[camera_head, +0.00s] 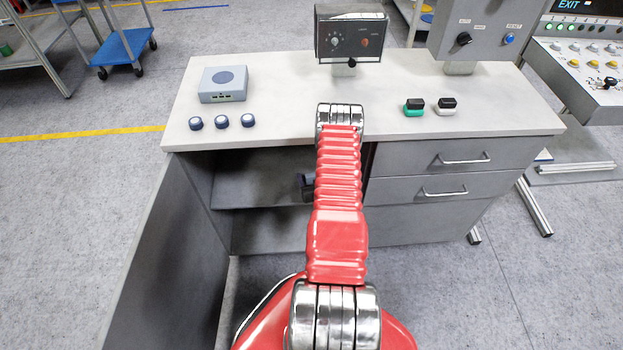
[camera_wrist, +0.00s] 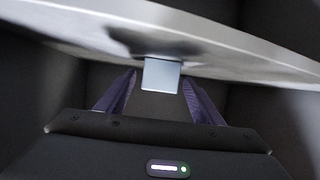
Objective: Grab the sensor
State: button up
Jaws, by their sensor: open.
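A small pale grey-blue square block (camera_wrist: 161,74), possibly the sensor, shows in the wrist view at the edge of a light grey panel. My gripper (camera_wrist: 160,77) is open, with one dark purple finger on each side of the block. Gaps show between the block and both fingers, and I cannot tell how deep it lies between them. In the head view, part of my gripper (camera_head: 307,187) shows as a dark shape beside my red arm, at the open compartment under the worktop. The block is not visible in the head view.
The light grey panel (camera_wrist: 230,58) crosses the wrist view close to the fingers. The worktop (camera_head: 280,118) bears a grey box (camera_head: 223,84), several dark round knobs, a green-and-black button (camera_head: 413,108), a white-and-black one (camera_head: 446,106) and control boxes. Drawers (camera_head: 455,155) flank the open compartment (camera_head: 262,180).

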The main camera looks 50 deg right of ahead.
jog(key=shift+c, duration=0.6)
jog(key=c, duration=1)
jog(key=shift+r, duration=5)
